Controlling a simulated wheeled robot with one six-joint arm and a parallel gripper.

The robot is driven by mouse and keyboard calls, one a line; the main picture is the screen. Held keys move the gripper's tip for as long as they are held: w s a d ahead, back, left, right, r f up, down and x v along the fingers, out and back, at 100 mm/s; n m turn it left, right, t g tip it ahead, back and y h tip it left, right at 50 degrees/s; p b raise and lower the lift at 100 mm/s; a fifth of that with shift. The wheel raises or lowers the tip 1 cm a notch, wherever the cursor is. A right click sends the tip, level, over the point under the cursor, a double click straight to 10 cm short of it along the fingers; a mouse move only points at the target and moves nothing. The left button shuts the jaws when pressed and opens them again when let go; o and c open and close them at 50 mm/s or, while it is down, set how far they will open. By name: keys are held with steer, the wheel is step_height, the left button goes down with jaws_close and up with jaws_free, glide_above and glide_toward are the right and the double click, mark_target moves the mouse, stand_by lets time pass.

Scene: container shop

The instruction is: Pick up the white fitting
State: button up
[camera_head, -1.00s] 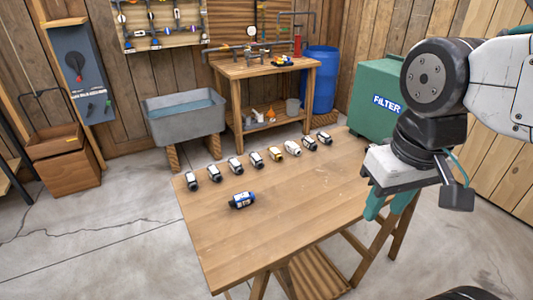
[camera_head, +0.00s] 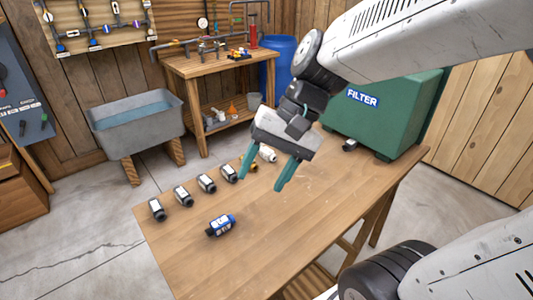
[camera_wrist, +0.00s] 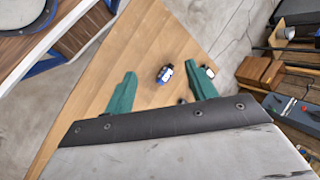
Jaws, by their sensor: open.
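The white fitting (camera_head: 267,154) lies in the row on the wooden table, partly hidden behind my gripper in the head view. I cannot make it out in the wrist view. My gripper (camera_head: 262,181) is open and empty above the table, its two green fingers pointing down and spread apart. In the wrist view my gripper (camera_wrist: 161,70) shows with the blue fitting (camera_wrist: 165,74) between its fingers in the picture, though lower down on the table.
Several black-and-white fittings (camera_head: 183,195) and a partly hidden yellow one (camera_head: 251,165) share the row. The blue fitting (camera_head: 220,225) lies nearer the front. The table's front right (camera_head: 310,225) is clear.

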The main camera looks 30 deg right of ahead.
mark_target(272, 154)
steer(key=w+d+f+m+t+y, duration=0.25)
steer(key=w+m, duration=0.35)
steer(key=w, duration=0.4)
steer(key=w+d+f+m+t+y, duration=0.1)
steer(key=w+f+m+t+y, duration=0.25)
steer(key=w+m, duration=0.5)
steer(key=w+d+f+m+t+h, duration=0.2)
steer(key=w+d+f+m, duration=0.1)
steer(key=d+f, duration=0.3)
steer(key=w+d+f+m+t+h, duration=0.2)
steer(key=w+d+f+m+h, duration=0.1)
steer(key=d+f+m, duration=0.3)
steer(key=w+d+f+m+t+h, duration=0.3)
steer(key=w+d+f+m, duration=0.1)
steer(key=d+f, duration=0.2)
steer(key=shift+w+d+m, duration=0.3)
steer(key=shift+d+m, duration=0.05)
steer(key=shift+d, duration=0.4)
steer(key=shift+w+f, duration=0.3)
steer(key=x, duration=0.7)
steer(key=shift+s+a, duration=0.1)
steer(key=c, duration=1.1)
